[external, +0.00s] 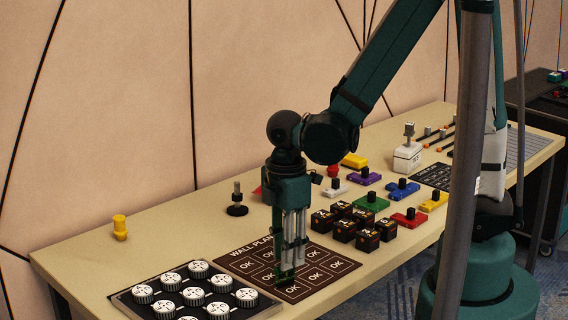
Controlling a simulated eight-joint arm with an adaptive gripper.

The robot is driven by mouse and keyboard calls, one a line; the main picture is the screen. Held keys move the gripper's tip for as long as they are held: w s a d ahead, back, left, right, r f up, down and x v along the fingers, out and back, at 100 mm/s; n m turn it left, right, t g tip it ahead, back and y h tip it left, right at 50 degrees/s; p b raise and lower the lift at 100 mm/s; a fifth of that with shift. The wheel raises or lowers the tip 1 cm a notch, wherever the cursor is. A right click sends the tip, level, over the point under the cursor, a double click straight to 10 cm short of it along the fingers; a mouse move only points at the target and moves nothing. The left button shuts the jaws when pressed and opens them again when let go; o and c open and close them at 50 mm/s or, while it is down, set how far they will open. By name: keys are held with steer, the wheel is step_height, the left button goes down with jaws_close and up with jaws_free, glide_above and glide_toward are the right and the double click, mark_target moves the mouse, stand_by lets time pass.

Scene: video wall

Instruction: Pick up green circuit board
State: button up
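The green board (371,204), a flat green piece with a black upright knob, lies on the table among similar coloured pieces. It sits behind and to the right of a group of black lettered cubes. My gripper (287,280) points straight down over the dark "WALL PLAN" sheet (325,284), left of and nearer the camera than the green board, and apart from it. Its fingers are seen edge-on, so I cannot tell how far apart they are. No held object can be made out clearly.
Black cubes (368,239) stand between my gripper and the green board. Red (409,219), blue (402,190), purple (365,178) and yellow (434,202) pieces surround it. A tray of white knobs (195,293) is at the front left. The table's left back is mostly clear.

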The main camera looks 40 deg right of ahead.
mark_target(285, 275)
steer(key=shift+w+f+b, duration=0.1)
steer(key=shift+f+b, duration=1)
steer(key=shift+f, duration=1.5)
jaws_close()
